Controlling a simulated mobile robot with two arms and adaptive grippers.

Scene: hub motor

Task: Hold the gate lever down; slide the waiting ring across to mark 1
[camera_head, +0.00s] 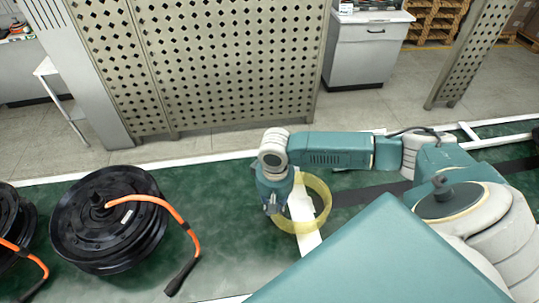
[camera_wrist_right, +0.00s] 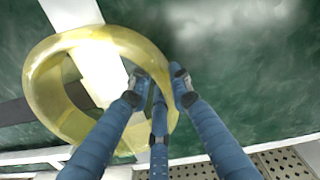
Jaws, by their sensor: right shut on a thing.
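The waiting ring is a yellow, translucent band (camera_head: 327,200) over the green work surface, right of the middle in the head view. It fills the left half of the right wrist view (camera_wrist_right: 42,85). My right gripper (camera_head: 272,210) is at the ring's left side. Its blue fingers (camera_wrist_right: 158,88) are shut on the ring's wall, with the wall between them. I cannot tell whether the ring touches the surface. My left gripper is not in view. I cannot make out the gate lever or mark 1.
A white strip (camera_head: 307,238) and a dark band (camera_head: 358,192) cross the green surface (camera_head: 220,180) near the ring. A black hub motor (camera_head: 95,235) with an orange cable lies left, another at the left edge. Between motor and ring the surface is mostly clear. A perforated panel stands behind.

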